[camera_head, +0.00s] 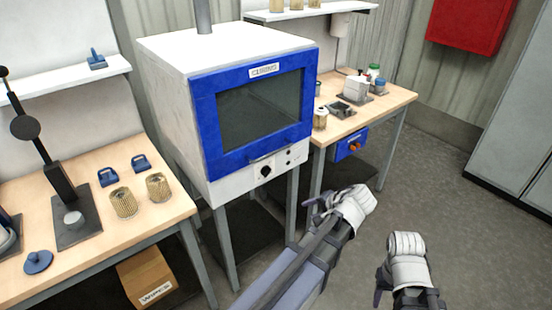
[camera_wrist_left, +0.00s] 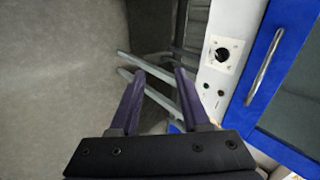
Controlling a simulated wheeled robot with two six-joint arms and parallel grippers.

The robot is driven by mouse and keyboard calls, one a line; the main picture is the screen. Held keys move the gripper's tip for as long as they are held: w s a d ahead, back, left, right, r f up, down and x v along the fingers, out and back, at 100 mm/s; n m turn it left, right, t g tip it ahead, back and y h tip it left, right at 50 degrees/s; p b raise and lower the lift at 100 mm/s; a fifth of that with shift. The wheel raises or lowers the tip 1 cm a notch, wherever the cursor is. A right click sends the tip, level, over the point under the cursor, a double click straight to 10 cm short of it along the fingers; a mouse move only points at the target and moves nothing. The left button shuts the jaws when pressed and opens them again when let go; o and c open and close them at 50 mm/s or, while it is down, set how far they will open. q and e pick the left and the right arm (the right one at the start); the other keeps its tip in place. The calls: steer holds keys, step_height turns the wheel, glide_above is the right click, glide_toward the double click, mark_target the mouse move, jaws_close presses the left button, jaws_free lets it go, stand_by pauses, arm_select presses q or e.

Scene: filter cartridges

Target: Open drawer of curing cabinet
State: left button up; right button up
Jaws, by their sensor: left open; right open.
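The curing cabinet (camera_head: 196,53) is a white box on grey legs with a label reading CURING. Its blue-framed front (camera_head: 210,110) with a dark window is shut. A metal bar handle (camera_head: 268,154) runs along the lower edge of the front; it also shows in the left wrist view (camera_wrist_left: 264,66), at the upper right. My left gripper (camera_wrist_left: 157,76) is open and empty, its two dark fingers apart, to the left of the handle. In the head view the left gripper (camera_head: 318,203) is below and right of the cabinet. My right gripper (camera_head: 382,284) is farther right, away from the cabinet, its fingers partly hidden.
A black knob (camera_head: 265,171) sits on the cabinet's lower panel. The left bench (camera_head: 85,190) holds a press, filter cartridges (camera_head: 123,202) and blue caps. The right bench (camera_head: 390,100) carries small items. A cardboard box (camera_head: 146,275) is under the left bench. Floor at right is clear.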

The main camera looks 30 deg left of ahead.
mark_target(275, 153)
arm_select(q)
steer(key=shift+w+a+r+m+t+y+b, duration=0.35)
steer(key=shift+w+a+r+y+b, duration=0.65)
steer(key=shift+w+a, duration=1.85)
steer(key=shift+w+a+r+m+t+y+b, duration=0.1)
steer(key=shift+w+a+r+t+y+b, duration=1)
steer(key=shift+a, duration=3.05)
steer(key=shift+w+a+r+m+g+y+b, duration=0.1)
steer(key=shift+w+a+r+m+y+b, duration=0.25)
steer(key=shift+w+a+r+y, duration=1.75)
steer(key=a+f, duration=0.1)
steer(key=w+a+f+h, duration=0.1)
steer(key=shift+a+f+h, duration=0.25)
steer(key=shift+a+h, duration=0.05)
steer(key=shift+a, duration=0.1)
jaws_close()
